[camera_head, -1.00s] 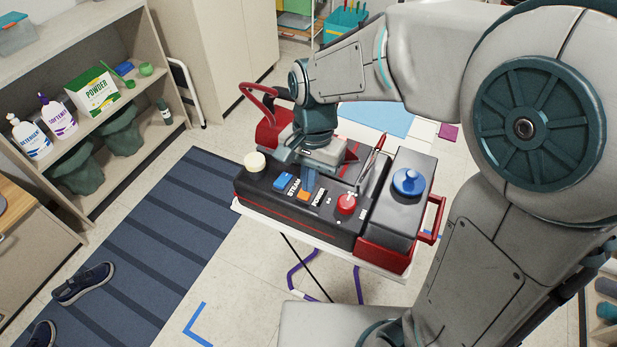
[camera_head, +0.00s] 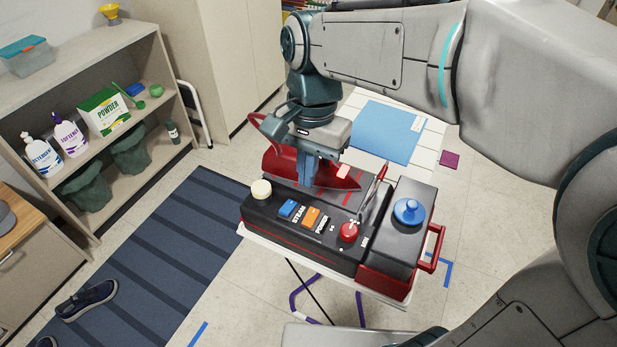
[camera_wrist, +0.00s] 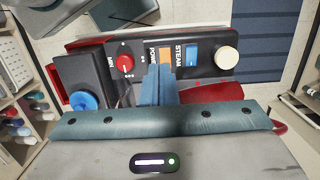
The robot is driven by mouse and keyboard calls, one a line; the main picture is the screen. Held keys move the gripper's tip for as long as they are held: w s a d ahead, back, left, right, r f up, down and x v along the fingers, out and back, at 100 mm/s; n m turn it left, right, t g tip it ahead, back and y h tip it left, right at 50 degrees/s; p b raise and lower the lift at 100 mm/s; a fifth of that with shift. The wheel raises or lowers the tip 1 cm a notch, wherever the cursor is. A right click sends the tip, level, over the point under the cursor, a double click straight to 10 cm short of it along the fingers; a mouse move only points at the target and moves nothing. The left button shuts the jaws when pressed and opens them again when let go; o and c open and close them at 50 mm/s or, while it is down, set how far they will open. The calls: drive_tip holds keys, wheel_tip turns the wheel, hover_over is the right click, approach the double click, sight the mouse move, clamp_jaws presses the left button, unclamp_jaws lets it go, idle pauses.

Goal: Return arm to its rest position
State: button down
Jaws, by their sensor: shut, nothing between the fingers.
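My gripper (camera_head: 308,172) is shut and empty. In the head view it hangs above the black and red steam station (camera_head: 300,232), near its back edge, in front of the red iron (camera_head: 283,163). In the wrist view the shut fingers (camera_wrist: 158,84) point toward the orange POWER switch (camera_wrist: 165,57). The blue STEAM switch (camera_head: 291,209), the red knob (camera_head: 348,232) and the cream knob (camera_head: 261,189) show on the panel. My arm reaches in from the right of the head view. I cannot tell the exact gap between fingertips and station.
The station stands on a white board with purple legs (camera_head: 297,297). A shelf (camera_head: 105,58) with bottles and a powder box (camera_head: 104,112) is at left. A striped dark mat (camera_head: 170,260) with shoes lies on the floor. A blue sheet (camera_head: 388,131) lies behind the station.

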idle(0.5)
drive_tip(key=s+d+f+n+t, duration=0.1)
drive_tip(key=d, duration=0.5)
drive_tip(key=s+d+f+n+t, duration=0.2)
drive_tip(key=d, duration=0.4)
drive_tip(key=s+d+f+n+t, duration=0.1)
drive_tip(key=d+f, duration=0.1)
drive_tip(key=d, duration=0.4)
drive_tip(key=shift+s+d+h, duration=0.15)
drive_tip(key=shift+d+h, duration=0.15)
drive_tip(key=shift+d, duration=0.1)
